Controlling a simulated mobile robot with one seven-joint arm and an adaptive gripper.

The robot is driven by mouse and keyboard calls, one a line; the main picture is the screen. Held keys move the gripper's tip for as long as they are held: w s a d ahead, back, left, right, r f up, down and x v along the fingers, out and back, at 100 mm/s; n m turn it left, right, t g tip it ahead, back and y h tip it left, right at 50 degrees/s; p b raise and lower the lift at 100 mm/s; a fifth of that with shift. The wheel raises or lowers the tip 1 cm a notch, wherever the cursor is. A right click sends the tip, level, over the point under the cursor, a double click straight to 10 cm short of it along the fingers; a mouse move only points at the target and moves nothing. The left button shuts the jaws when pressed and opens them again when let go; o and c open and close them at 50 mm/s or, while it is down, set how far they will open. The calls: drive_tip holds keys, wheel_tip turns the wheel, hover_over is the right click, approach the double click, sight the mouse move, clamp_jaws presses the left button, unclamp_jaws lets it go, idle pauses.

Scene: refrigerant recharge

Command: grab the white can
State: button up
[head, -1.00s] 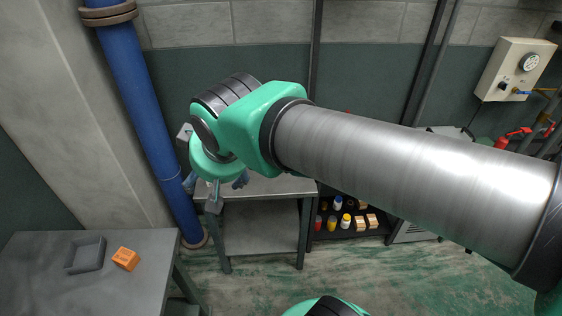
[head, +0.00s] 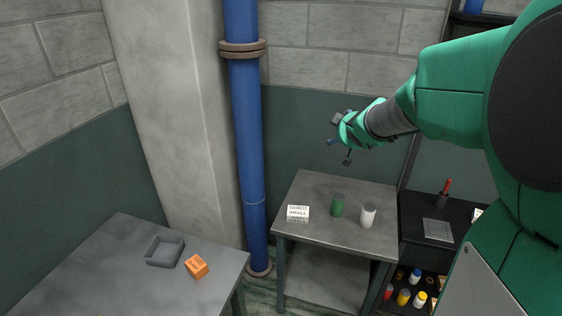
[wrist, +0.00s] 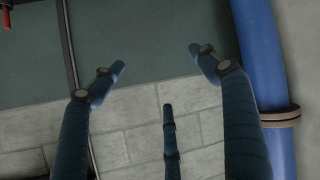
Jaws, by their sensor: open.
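The white can (head: 368,216) stands upright on the right part of a grey metal table in the head view. A green can (head: 338,205) stands just left of it, a small gap apart. My gripper (head: 340,140) is in the air above and behind the cans, apart from both. In the wrist view my gripper (wrist: 160,75) has its fingers spread wide with nothing between them. The wrist view faces the wall, and neither can shows there.
A white sign (head: 298,212) stands left of the cans. A blue pipe (head: 246,150) rises left of the table. A dark shelf (head: 428,256) with bottles is at the right. Another table (head: 110,265) at the left holds a grey tray (head: 148,251) and an orange block (head: 196,267).

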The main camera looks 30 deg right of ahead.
drive_tip(key=w+d+f+n+t+y, duration=0.2)
drive_tip(key=w+d+f+n+y, duration=0.1)
drive_tip(key=d+f, duration=1.5)
drive_tip(key=y, duration=0.7)
approach(369, 213)
drive_tip(key=shift+n+t, duration=0.3)
drive_tip(key=shift+t, duration=0.1)
drive_tip(key=d+f, duration=0.1)
drive_tip(key=d, duration=0.1)
drive_tip(key=s+d+f, duration=0.1)
drive_tip(key=d, duration=0.1)
drive_tip(key=shift+f, duration=0.35)
drive_tip(key=shift+w, duration=0.15)
drive_tip(key=shift+b+x, duration=0.8)
drive_tip(key=shift+x, duration=3.35)
drive_tip(key=shift+w+f, duration=0.1)
drive_tip(key=shift+f, duration=0.05)
drive_tip(key=shift+b+x, duration=0.65)
drive_tip(key=shift+x, duration=1.85)
